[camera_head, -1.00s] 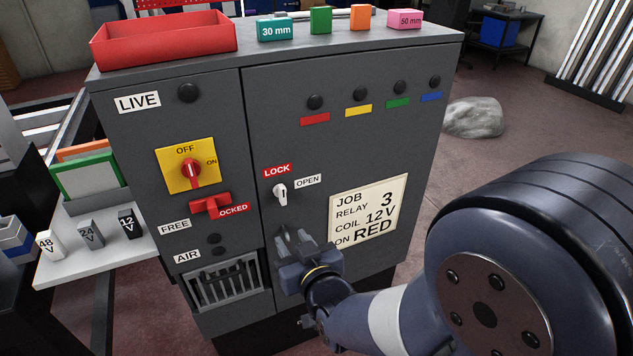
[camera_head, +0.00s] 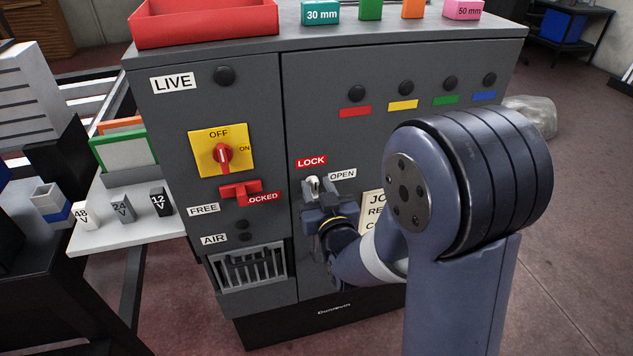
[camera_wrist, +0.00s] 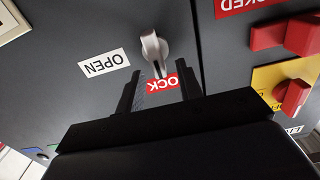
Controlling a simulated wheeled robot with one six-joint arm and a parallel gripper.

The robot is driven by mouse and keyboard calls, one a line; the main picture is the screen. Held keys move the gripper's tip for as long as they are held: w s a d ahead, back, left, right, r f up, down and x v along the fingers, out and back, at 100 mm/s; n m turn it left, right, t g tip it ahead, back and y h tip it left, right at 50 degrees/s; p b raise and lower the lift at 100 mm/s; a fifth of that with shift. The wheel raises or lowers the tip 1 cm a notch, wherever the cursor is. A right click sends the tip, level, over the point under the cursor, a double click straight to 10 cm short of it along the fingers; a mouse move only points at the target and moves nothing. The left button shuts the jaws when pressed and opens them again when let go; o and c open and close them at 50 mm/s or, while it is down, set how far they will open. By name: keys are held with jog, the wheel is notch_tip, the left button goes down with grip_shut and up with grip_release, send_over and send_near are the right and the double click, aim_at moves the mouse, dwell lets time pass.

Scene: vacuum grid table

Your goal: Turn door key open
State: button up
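The silver door key (camera_head: 313,184) sits in the dark grey cabinet door, just below the red LOCK label (camera_head: 311,161) and left of the white OPEN label (camera_head: 342,174). My gripper (camera_head: 322,199) is right at the key in the head view and partly hides it. In the wrist view the key (camera_wrist: 153,46) points towards the LOCK label (camera_wrist: 163,83). The two black fingers of my gripper (camera_wrist: 158,72) are apart, one on each side of the key's line. The key lies at or just beyond the fingertips; contact does not show.
A yellow switch (camera_head: 221,152) and a red FREE/LOCKED slider (camera_head: 240,190) stick out left of the door. Coloured blocks and a red tray (camera_head: 205,22) stand on top of the cabinet. A shelf (camera_head: 115,238) with small blocks projects at left. My arm covers most of the job card.

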jog(key=shift+w+a, duration=0.2)
jog(key=shift+w, duration=0.4)
jog(key=shift+c, duration=0.5)
jog(key=c, duration=0.6)
jog(key=shift+s+f, duration=0.1)
grip_shut()
